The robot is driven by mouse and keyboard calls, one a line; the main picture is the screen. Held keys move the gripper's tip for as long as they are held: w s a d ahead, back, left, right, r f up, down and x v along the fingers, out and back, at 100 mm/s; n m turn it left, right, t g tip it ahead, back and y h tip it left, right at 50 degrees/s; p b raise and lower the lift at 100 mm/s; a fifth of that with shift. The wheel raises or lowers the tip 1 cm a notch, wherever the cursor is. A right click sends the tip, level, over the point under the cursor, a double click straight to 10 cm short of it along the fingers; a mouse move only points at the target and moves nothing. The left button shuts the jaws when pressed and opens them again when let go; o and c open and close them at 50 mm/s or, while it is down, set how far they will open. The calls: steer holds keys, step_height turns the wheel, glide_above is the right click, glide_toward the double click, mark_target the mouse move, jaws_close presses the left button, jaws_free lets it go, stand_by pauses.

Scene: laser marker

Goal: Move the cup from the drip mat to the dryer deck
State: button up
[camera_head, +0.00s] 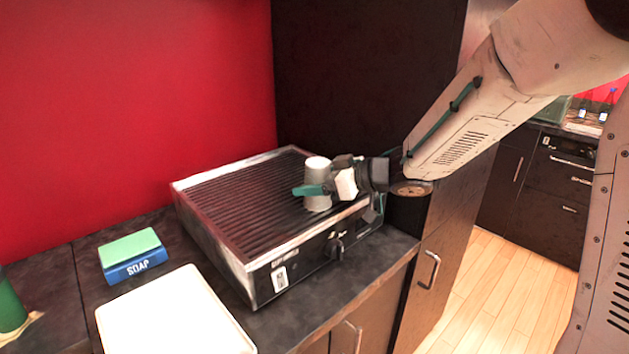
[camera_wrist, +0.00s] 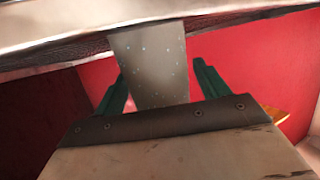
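A pale grey cup (camera_head: 317,171) appears to stand on the ribbed top of the dark dryer deck (camera_head: 232,195), near its right side. It looks upside down, wider at the bottom. In the wrist view the cup (camera_wrist: 152,62) lies between the two green fingers of my gripper (camera_wrist: 161,88). The left finger is close to the cup, and a gap shows beside the right finger. In the head view my gripper (camera_head: 314,190) reaches in from the right, with a green finger across the cup's front. The white mat (camera_head: 172,317), likely the drip mat, is bare in view.
A blue soap box with a green top (camera_head: 132,253) sits left of the deck. A green object (camera_head: 10,306) stands at the left edge. A red wall (camera_head: 130,100) rises behind. Most of the ribbed surface is clear.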

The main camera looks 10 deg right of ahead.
steer(key=shift+d+r, duration=0.1)
steer(key=shift+r, duration=0.15)
steer(key=v, duration=1.1)
steer(key=shift+s+d+r, duration=0.15)
steer(key=shift+s+d, duration=0.1)
steer(key=shift+d, duration=0.05)
stand_by(1.6)
